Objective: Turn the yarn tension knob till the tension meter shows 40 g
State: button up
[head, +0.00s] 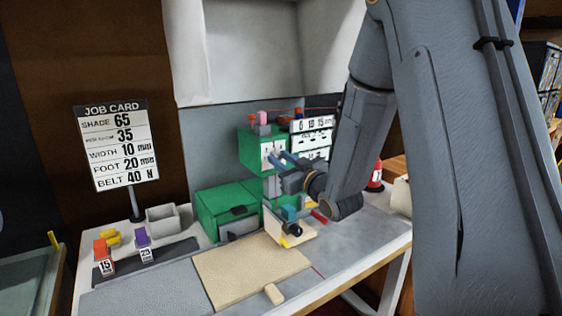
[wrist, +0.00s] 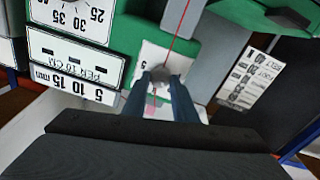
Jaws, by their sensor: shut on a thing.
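My gripper (wrist: 162,78) is shut on a small grey round knob (wrist: 158,71), which sits in front of a white marked plate (wrist: 148,52) in the wrist view. The fingers hide part of the knob and the plate's markings, so I cannot read its setting. In the head view my gripper (head: 271,158) reaches the white face on the upper green machine head (head: 248,147). A red yarn (wrist: 179,25) runs down past the knob. I cannot make out a tension meter reading in grams.
Upside-down scales show 25, 30, 35 (wrist: 72,14) and 5, 10, 15 mm (wrist: 70,88). A job card (head: 115,148) stands at the left, with an orange block (head: 103,252) and purple block (head: 142,238) below it. A beige mat (head: 250,272) lies in front.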

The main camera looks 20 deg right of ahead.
jog(key=o, duration=1)
jog(key=shift+o, duration=0.2)
jog(key=b+v, duration=0.1)
jog(key=v, duration=0.7)
jog(key=shift+w, duration=0.1)
